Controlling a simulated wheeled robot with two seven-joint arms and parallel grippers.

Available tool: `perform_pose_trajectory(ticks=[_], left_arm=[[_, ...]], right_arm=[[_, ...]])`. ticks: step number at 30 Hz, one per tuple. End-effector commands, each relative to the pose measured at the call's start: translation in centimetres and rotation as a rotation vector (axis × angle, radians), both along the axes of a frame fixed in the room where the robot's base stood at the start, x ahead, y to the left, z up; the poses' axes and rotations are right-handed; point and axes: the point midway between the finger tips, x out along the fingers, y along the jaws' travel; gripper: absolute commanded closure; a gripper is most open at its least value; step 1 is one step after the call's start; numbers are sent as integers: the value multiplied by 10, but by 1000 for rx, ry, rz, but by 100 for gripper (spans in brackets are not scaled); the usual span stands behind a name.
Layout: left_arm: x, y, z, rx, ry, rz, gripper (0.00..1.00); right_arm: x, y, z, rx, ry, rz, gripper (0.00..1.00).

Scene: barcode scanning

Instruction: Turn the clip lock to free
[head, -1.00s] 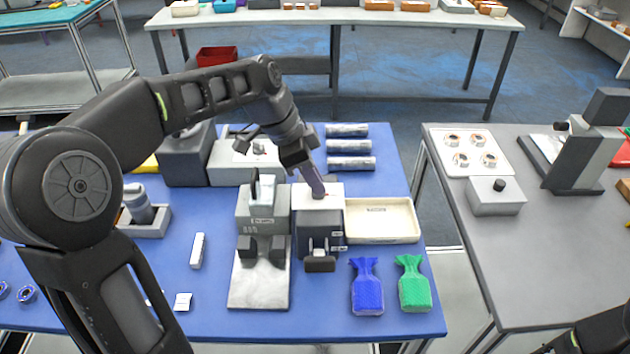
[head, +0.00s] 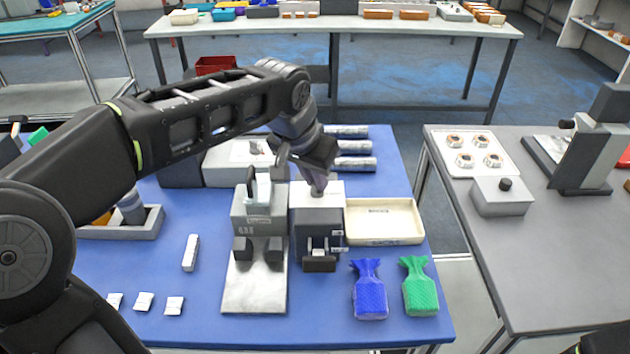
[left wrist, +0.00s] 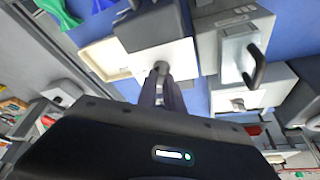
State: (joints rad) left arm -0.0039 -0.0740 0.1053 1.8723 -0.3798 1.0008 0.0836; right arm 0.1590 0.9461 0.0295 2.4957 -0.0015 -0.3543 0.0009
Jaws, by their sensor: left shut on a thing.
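A box-shaped device with a white top (head: 332,188) and a dark front stands near the middle of the blue table. A small grey knob (left wrist: 161,67) stands up from its white top in the left wrist view. I take this knob to be the clip lock; no lock marking can be read. My left gripper (head: 318,190) is over the white top, its fingers pointing down. In the left wrist view the left gripper (left wrist: 163,84) is shut on the knob. The fingers hide much of the knob in the head view. My right gripper is not visible.
A grey machine with an upright handle (head: 258,205) stands close on the left. A cream tray (head: 384,238) adjoins on the right. Blue (head: 368,290) and green (head: 419,287) bags lie in front. Silver cylinders (head: 352,163) lie behind.

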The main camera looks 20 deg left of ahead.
Motion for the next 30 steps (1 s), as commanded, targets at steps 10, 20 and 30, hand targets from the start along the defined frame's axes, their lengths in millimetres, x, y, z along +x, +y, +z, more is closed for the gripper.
perform_pose_trajectory(ticks=[10,20,30], left_arm=[[1,-2,-1,1,-2,316,100],[1,-3,0,-1,-2,519,100],[1,-4,0,-3,-1,575,100]], right_arm=[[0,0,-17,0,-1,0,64],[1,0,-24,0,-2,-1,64],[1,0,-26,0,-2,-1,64]])
